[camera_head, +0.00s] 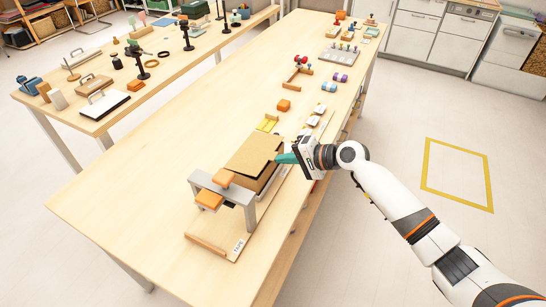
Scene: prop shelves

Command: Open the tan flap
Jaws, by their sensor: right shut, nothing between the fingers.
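A tan cardboard box stands near the front of the long wooden table, and its tan flap (247,152) lies on top, roughly level and slightly raised at the right edge. My right gripper (279,158) comes in from the right with its teal fingers shut and empty. The fingertips are at the right edge of the flap; I cannot tell if they touch it. The gripper hides part of the box's right side. My left gripper is not in view.
A grey frame with orange blocks (209,199) stands just in front of the box on a wooden board. The table's left part is clear. A second table (150,72) with tools stands at the left.

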